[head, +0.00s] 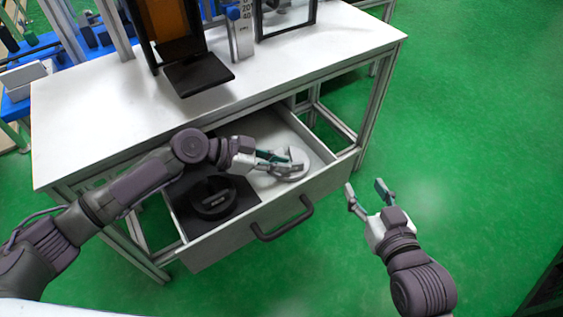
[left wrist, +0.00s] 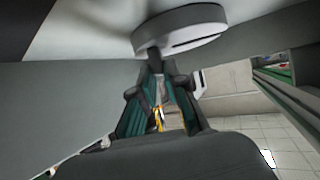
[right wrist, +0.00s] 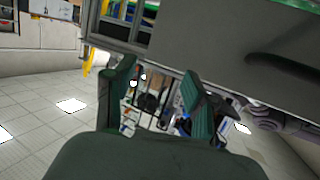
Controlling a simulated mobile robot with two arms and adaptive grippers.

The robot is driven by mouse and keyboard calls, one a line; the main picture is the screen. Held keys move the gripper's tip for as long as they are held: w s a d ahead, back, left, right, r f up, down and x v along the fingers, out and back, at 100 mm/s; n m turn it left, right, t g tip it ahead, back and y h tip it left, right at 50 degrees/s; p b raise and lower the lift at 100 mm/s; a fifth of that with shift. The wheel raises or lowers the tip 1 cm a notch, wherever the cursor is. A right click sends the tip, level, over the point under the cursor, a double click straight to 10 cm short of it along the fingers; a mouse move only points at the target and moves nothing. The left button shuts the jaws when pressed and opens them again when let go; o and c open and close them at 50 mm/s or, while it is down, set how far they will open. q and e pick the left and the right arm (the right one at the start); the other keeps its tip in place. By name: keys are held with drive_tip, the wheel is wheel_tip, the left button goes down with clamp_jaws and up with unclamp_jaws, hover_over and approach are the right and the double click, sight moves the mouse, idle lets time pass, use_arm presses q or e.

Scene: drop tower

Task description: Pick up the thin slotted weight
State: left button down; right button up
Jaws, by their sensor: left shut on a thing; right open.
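The thin slotted weight (head: 293,168) is a light grey disc in the right part of the open drawer. It also shows at the top of the left wrist view (left wrist: 182,27), with a dark slot line along its side. My left gripper (head: 284,160) reaches into the drawer from the left and is shut on the weight, its fingertips (left wrist: 160,72) meeting at the near edge. The fingers hide part of the disc; I cannot tell whether it is clear of the drawer floor. My right gripper (head: 365,187) is open and empty, outside the drawer to the right.
A dark round piece (head: 214,200) sits on a black insert in the drawer's left part. The drawer front (head: 225,236) has a dark handle (head: 284,222). Above is the white tabletop (head: 110,118) with a black plate (head: 199,74) and upright frames. Green floor is clear at right.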

use_arm(q)
drive_tip(key=shift+r, duration=0.25)
